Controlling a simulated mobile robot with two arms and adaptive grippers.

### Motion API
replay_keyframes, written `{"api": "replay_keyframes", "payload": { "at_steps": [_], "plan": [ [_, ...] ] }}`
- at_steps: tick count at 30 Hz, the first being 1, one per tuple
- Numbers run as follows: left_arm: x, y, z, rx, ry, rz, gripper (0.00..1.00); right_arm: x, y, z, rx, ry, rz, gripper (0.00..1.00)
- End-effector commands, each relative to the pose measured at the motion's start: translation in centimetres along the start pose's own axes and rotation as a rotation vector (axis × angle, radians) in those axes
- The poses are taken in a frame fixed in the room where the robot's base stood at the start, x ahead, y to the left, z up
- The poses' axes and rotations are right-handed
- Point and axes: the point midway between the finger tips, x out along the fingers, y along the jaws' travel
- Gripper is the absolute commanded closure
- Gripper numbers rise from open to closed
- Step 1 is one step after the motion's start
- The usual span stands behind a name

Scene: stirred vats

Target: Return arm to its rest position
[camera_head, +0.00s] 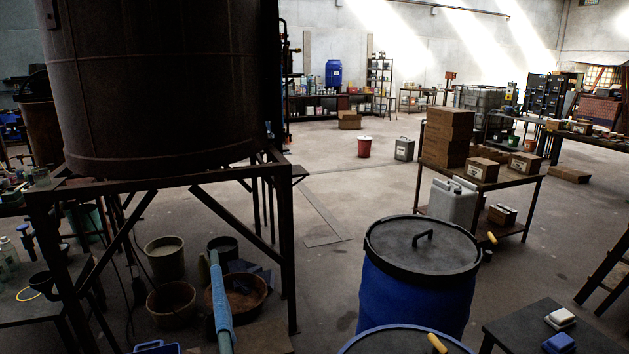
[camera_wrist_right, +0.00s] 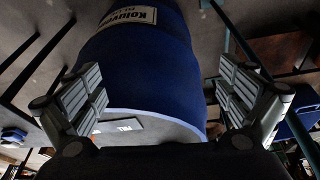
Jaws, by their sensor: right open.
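My right gripper (camera_wrist_right: 166,98) shows in the right wrist view, with its two ridged grey fingers spread wide apart. Nothing is held between them. A blue barrel (camera_wrist_right: 150,60) with a pale printed label (camera_wrist_right: 130,17) lies in view beyond and between the fingertips. I cannot tell how far it is from them. Neither of my grippers shows in the head view. The left gripper is not in any view.
A blue drum with a dark handled lid (camera_head: 420,245) stands at centre right; another drum rim (camera_head: 400,340) shows in front. A large dark vat (camera_head: 160,90) on a metal frame fills the left. A dark stool (camera_head: 555,330) is at lower right. The middle floor (camera_head: 330,185) is mostly clear.

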Motion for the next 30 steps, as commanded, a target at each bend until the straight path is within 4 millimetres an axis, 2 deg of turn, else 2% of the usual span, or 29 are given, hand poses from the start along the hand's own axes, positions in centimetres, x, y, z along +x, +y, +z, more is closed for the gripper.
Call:
{"api": "replay_keyframes", "payload": {
  "at_steps": [1,8,14,17,21,27,30],
  "plan": [
    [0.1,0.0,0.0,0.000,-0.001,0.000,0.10,1.7,0.2,0.0,-0.003,-0.006,0.005,0.03],
    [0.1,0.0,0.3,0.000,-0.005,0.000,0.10,8.5,0.0,1.1,-0.008,-0.031,0.003,0.03],
    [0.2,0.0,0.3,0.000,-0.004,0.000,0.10,16.4,-0.3,4.0,-0.014,-0.066,-0.002,0.03],
    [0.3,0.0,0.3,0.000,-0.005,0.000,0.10,20.5,-0.5,6.3,-0.018,-0.084,-0.004,0.03],
    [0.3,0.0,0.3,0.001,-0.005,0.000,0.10,25.5,-0.7,10.4,-0.023,-0.110,-0.007,0.03],
    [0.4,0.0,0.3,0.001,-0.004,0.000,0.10,30.9,-0.9,17.5,-0.032,-0.150,-0.011,0.03],
    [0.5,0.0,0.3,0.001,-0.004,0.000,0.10,32.7,-0.9,21.3,-0.037,-0.168,-0.013,0.03]
  ]
}}
